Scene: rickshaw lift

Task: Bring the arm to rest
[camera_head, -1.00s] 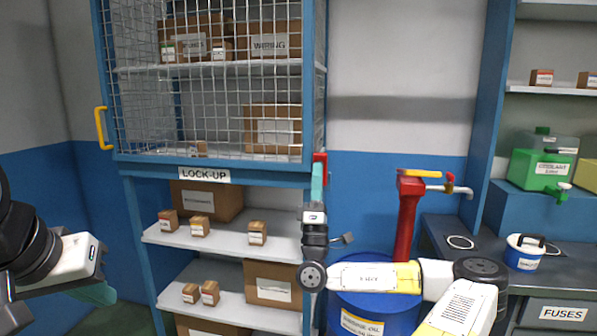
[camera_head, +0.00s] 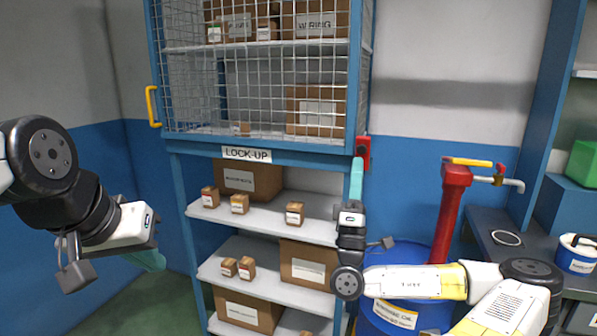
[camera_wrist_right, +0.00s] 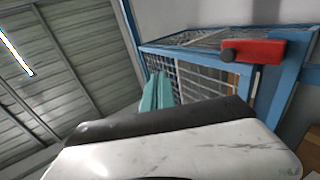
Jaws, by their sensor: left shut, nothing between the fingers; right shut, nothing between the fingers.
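My right gripper (camera_head: 356,180) has teal fingers pointing up, pressed together, in front of the right post of the lock-up cabinet in the head view. Its fingers (camera_wrist_right: 157,92) also show shut and empty in the right wrist view, with the cage mesh behind. My right forearm runs across the lower right of the head view. My left gripper (camera_head: 148,260) is at the lower left, teal fingers shut and empty, left of the shelves. Part of my left arm is cut off by the picture edge.
The lock-up cabinet's mesh door (camera_head: 255,70) has a yellow handle (camera_head: 152,106). A blue oil drum (camera_head: 405,258) and red pump (camera_head: 452,212) stand behind my right arm. A workbench (camera_head: 492,222) is at right.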

